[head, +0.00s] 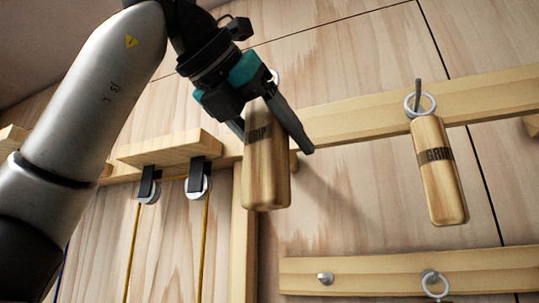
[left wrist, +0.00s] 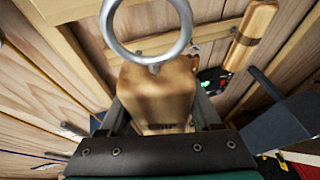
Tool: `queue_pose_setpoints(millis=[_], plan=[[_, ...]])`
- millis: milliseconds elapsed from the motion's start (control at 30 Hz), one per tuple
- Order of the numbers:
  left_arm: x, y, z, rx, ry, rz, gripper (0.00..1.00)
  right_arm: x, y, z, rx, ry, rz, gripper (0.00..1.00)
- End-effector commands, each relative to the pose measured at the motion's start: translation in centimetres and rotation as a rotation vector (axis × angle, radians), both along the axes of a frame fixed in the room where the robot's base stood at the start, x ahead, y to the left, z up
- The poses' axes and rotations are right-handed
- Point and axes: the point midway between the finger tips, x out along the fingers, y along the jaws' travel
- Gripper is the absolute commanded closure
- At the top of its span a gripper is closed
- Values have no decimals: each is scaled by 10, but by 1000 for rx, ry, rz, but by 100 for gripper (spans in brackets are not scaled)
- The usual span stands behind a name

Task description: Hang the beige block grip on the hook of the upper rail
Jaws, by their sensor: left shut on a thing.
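My left gripper (head: 272,138) is shut on the beige block grip (head: 266,180), one finger on each side. The grip is held in front of the upper rail (head: 350,115), with its lettering partly covered by the gripper. In the left wrist view the held block (left wrist: 158,95) sits between the fingers (left wrist: 160,112), and its metal ring (left wrist: 150,60) stands free at the top of the picture. My right gripper is not in view.
A second wooden grip (head: 440,180) hangs by its ring from a hook (head: 418,90) on the upper rail at right. A lower rail (head: 380,272) has pegs, one with a ring (head: 435,288). At left, a wooden ledge (head: 170,148) has black clips and yellow cords below.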

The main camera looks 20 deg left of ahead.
Motion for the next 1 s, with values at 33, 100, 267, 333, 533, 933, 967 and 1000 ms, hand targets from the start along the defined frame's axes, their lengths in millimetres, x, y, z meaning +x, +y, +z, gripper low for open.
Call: queue_pose_setpoints(millis=[33,100,267,333,533,933,967,1000], plan=[[3,0,0,-1,0,0,99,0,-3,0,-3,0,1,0],[7,0,-1,-2,1,1,99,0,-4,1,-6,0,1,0],[16,0,-2,-1,1,1,99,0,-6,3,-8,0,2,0],[20,0,-2,-1,0,0,99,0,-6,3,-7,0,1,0],[33,-1,-3,-1,0,2,99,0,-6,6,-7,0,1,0],[56,-2,-5,-1,-1,1,99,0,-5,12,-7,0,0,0],[58,-2,-5,-1,-1,1,99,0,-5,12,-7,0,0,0],[61,-2,-6,-1,0,1,99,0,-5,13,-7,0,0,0]])
